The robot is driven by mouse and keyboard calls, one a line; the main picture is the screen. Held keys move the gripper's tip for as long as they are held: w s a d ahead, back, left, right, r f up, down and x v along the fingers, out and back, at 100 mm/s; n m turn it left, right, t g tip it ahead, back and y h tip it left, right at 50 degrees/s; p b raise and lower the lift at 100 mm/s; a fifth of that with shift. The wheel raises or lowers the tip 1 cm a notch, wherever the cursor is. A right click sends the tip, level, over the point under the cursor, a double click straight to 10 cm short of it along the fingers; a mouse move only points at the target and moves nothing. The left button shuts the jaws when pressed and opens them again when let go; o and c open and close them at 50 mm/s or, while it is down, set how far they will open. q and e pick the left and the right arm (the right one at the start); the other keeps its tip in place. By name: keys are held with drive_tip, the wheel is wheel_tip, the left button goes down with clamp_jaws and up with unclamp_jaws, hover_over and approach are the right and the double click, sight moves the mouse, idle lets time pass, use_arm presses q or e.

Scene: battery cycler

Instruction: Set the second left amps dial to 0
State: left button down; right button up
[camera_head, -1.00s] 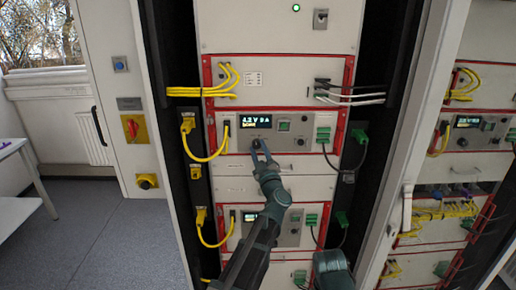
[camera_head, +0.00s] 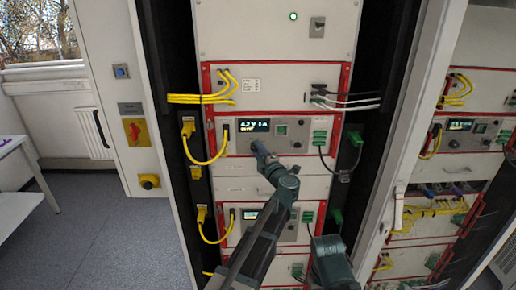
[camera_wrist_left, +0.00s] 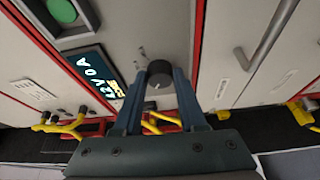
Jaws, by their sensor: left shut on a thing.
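The amps dial (camera_wrist_left: 159,72) is a small black round knob on the light grey panel of the cycler unit. In the left wrist view my left gripper (camera_wrist_left: 160,82) is shut on it, one blue finger on each side. In the head view the left gripper (camera_head: 258,147) is at the panel just below the lit display (camera_head: 254,126) and hides the dial. In the wrist view the display (camera_wrist_left: 97,78) appears to read 4.2 V 0 A; the head view is too small to read surely. My right gripper is not in view.
A green button (camera_head: 281,130) and another knob (camera_head: 297,145) are right of the dial. Yellow cables (camera_head: 207,160) hang at the left and a green connector (camera_head: 320,137) with dark cable at the right. A similar unit (camera_head: 262,228) is below. Open floor (camera_head: 110,230) lies left.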

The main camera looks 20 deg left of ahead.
use_arm(q)
drive_tip(key=shift+n+p, duration=0.3)
drive_tip(key=shift+n, duration=0.2)
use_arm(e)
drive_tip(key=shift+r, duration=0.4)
use_arm(q)
drive_tip(key=shift+c, duration=2.3)
unclamp_jaws()
drive_tip(key=shift+s, duration=0.1)
